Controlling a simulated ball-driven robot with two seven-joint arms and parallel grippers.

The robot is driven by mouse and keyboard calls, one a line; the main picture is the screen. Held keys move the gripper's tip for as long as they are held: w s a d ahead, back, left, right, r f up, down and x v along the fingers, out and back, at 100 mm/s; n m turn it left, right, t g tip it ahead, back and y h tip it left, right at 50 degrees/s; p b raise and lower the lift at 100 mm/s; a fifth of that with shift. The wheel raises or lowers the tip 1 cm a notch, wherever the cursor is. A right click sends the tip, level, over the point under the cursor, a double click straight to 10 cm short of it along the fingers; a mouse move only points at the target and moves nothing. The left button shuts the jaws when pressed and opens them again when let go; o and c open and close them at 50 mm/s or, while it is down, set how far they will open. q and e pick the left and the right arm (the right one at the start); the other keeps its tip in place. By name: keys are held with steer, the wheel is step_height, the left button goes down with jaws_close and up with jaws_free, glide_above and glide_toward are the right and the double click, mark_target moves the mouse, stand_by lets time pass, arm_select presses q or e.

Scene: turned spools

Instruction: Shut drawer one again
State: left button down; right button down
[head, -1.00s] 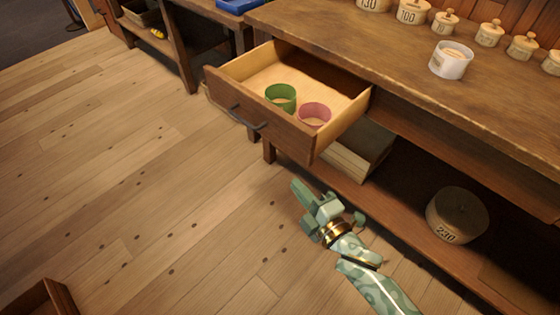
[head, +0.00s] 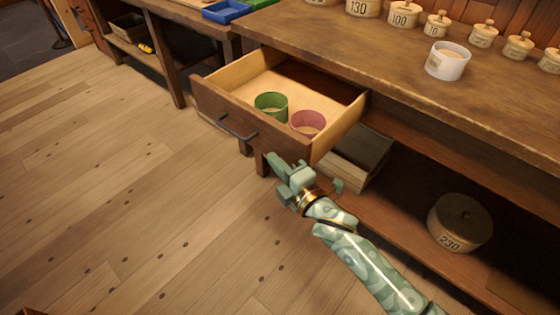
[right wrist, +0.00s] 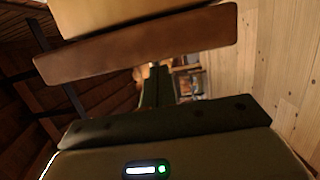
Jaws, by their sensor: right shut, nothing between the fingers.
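The open drawer (head: 225,112) juts out from the workbench, its dark front and curved handle (head: 238,130) facing the lower left. Inside it stand a green ring-shaped container (head: 271,106) and a pink one (head: 308,124). My right gripper (head: 281,166) is shut and empty, low in front of the drawer, just below the right part of its front. I cannot tell whether it touches the drawer. In the right wrist view a brown board (right wrist: 140,45), which looks like part of the drawer, crosses the top. My left gripper is not in view.
The workbench top (head: 350,45) bears a white cup (head: 447,61) and several lidded wooden jars. On the lower shelf are a round canister marked 230 (head: 460,222) and an open box (head: 355,160). Bare plank floor lies in front and to the left.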

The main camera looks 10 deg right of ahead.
mark_target(329, 118)
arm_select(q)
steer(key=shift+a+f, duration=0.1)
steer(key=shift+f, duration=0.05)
arm_select(e)
steer(key=shift+w+d, duration=0.35)
steer(key=shift+d, duration=0.15)
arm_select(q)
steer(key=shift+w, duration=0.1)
